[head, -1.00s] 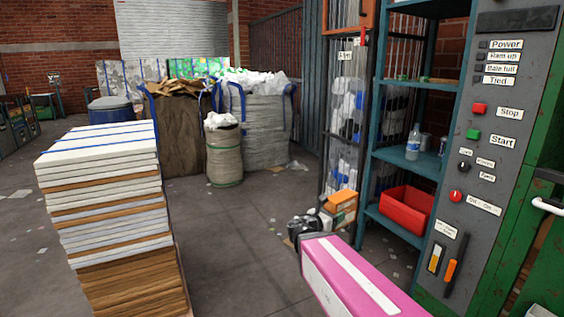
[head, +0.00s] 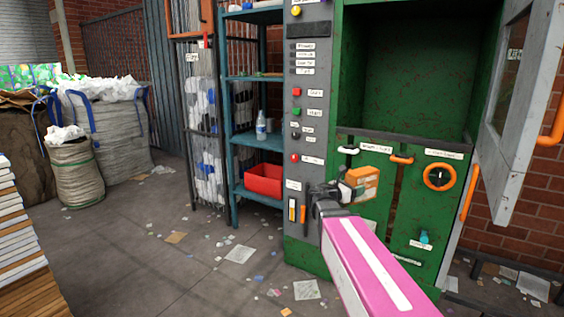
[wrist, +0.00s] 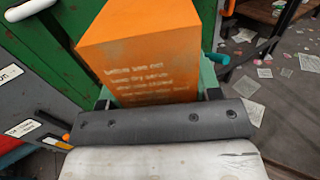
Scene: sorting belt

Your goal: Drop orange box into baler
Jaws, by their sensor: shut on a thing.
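The orange box (head: 361,183) is held at the end of my pink and white arm in the head view. It fills the upper middle of the wrist view (wrist: 142,52), with pale printed lines on its face. My gripper (head: 340,190) is shut on the box; the fingertips are mostly hidden by it. The baler (head: 345,75) is a green cabinet with a grey control panel on its left. Its upper chamber (head: 415,75) is open and looks empty. The box is in front of the baler's lower front, below the chamber's sill (head: 410,140).
The baler's grey door (head: 515,110) stands swung open to the right. A blue shelf (head: 255,80) with a red bin (head: 263,182) and a bottle (head: 261,126) is left of the panel. Filled sacks (head: 75,170) stand further left. Paper scraps litter the floor.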

